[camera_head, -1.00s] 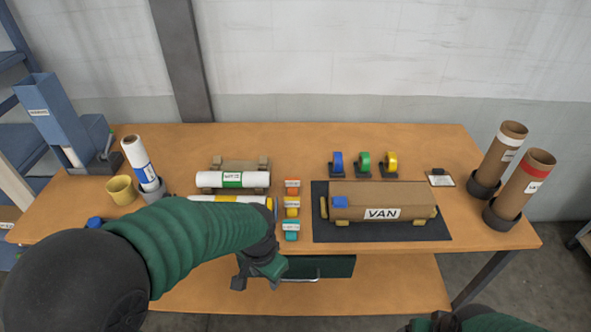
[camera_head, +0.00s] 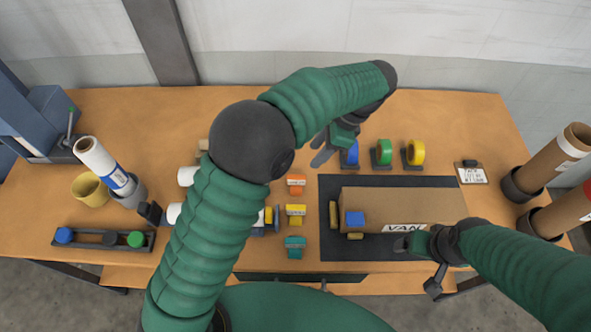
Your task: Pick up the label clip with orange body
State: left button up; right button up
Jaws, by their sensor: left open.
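The orange clip is in plain view. My right gripper (camera_head: 420,264) looks open, over the front edge of the dark mat by the VAN label, with nothing seen between its fingers.
The dark mat (camera_head: 330,185) carries a brown wrapped package (camera_head: 390,205) with a blue block. Blue, green and yellow tape rolls (camera_head: 381,153) stand behind it. White rolls at left are partly hidden by my left arm.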

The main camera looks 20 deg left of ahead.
pick_arm(q)
send_over(297, 177)
jog(key=d, duration=0.3)
jog(key=f, duration=0.8)
jog(key=shift+w+a, duration=0.15)
jog(key=shift+w, duration=0.2)
jog(key=x, duration=0.3)
jog(key=a+p+x, duration=0.1)
jog(key=x, duration=0.2)
jog(key=shift+s+r, duration=0.2)
jog(key=shift+r, duration=0.05)
jog(key=shift+w+f, duration=0.1)
jog(key=shift+f, duration=0.05)
jog(key=shift+w+d, duration=0.1)
jog(key=shift+d, duration=0.1)
jog(key=shift+c, duration=0.3)
jog(key=shift+d, duration=0.1)
jog(key=shift+c, duration=1.1)
grip_shut()
